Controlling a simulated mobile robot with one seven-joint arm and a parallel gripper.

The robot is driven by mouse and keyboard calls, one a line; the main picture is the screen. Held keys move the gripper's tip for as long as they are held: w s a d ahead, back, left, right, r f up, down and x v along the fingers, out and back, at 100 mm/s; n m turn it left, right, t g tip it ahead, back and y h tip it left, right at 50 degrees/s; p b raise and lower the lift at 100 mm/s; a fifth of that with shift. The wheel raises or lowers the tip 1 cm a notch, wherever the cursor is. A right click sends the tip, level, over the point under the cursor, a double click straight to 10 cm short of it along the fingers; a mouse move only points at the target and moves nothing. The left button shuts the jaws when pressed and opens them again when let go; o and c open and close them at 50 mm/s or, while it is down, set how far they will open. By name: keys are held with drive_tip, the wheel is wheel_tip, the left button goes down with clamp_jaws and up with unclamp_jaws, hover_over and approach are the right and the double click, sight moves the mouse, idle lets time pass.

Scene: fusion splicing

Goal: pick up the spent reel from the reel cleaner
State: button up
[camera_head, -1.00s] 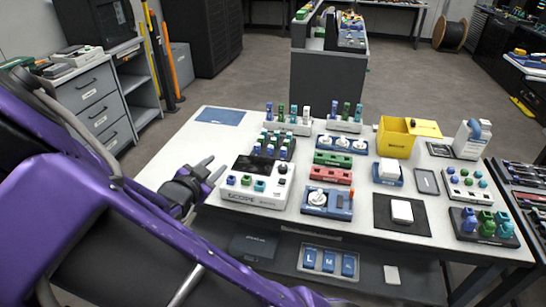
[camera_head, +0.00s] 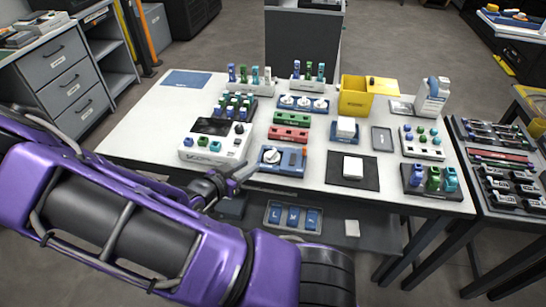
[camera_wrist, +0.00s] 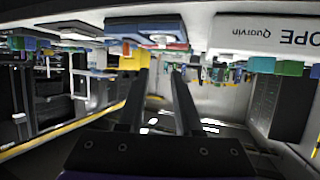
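The reel cleaner looks to be the blue unit (camera_head: 292,167) with an orange part at the front edge of the table. A white, knobbed reel (camera_head: 271,155) sits on its left part; I take this as the spent reel. My gripper (camera_head: 241,172) is at the table's front edge, left of the blue unit and in front of the white scope box. In the wrist view the picture is upside down. There my gripper (camera_wrist: 158,85) shows its two fingers apart with nothing between them, and the blue unit (camera_wrist: 147,34) appears above them.
The white scope box (camera_head: 213,152) stands left of the reel cleaner. Red (camera_head: 289,134) and green holders lie behind it, then a blue tray (camera_head: 302,112) with several white reels. A lower shelf holds a tray (camera_head: 292,229).

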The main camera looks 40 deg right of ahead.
approach(271, 153)
drive_tip(key=x, duration=0.1)
drive_tip(key=b+x, duration=0.1)
drive_tip(key=x, duration=0.1)
drive_tip(key=shift+s+d+r, duration=0.2)
drive_tip(key=shift+d, duration=0.05)
drive_tip(key=x, duration=0.5)
drive_tip(key=shift+w+d+f, duration=0.1)
drive_tip(key=shift+w+f, duration=0.15)
drive_tip(key=shift+f, duration=0.05)
clamp_jaws()
